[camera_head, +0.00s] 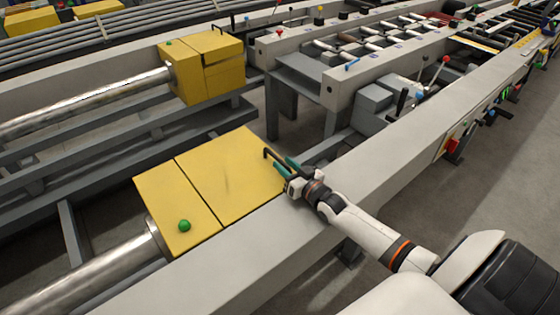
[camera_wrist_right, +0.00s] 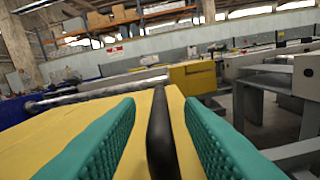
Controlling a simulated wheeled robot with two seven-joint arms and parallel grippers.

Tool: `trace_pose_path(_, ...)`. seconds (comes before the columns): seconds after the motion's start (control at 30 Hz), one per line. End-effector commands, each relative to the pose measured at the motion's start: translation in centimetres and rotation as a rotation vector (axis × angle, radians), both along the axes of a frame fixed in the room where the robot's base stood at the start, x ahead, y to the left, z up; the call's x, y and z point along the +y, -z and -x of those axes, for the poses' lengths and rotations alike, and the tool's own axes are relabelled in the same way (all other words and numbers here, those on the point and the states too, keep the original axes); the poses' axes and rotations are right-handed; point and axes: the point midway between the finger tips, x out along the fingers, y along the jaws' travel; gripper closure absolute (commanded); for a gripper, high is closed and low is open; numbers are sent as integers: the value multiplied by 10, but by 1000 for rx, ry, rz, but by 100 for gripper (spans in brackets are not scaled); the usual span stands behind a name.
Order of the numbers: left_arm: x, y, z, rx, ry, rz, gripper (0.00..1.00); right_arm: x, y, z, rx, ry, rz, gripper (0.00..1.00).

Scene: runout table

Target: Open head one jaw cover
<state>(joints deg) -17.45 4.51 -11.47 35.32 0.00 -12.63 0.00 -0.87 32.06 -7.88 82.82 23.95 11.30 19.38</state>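The nearer yellow jaw cover (camera_head: 228,175) lies flat and closed beside the grey beam, with a seam across it and a green knob (camera_head: 184,225) on its near part. A black bar handle (camera_head: 272,156) sits at its right edge. My right gripper (camera_head: 281,168) is at this handle. In the right wrist view the black handle (camera_wrist_right: 162,130) stands between the two teal finger pads, with yellow cover (camera_wrist_right: 95,120) around it. A gap shows between the left pad and the handle, so the fingers are open around it. My left gripper is not in view.
A second yellow box (camera_head: 208,68) with its own handle stands farther back, on a shiny bar (camera_head: 90,103). The long grey beam (camera_head: 400,140) runs beneath my right arm. Levers (camera_head: 425,85) stand beyond it; open floor (camera_head: 500,170) lies to the right.

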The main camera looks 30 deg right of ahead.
Motion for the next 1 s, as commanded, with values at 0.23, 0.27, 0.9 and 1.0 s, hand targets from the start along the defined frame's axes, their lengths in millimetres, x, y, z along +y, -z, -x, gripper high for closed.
trace_pose_path(0.23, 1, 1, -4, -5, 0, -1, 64, 2, 0, -25, 0, 0, -1, 66)
trace_pose_path(0.27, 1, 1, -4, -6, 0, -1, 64, 2, 0, -26, 0, 0, -1, 66)
trace_pose_path(0.9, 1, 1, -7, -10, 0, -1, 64, 3, 1, -28, 1, 0, -1, 100)
trace_pose_path(1.0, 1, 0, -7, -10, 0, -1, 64, 3, 0, -28, 1, -1, -1, 100)
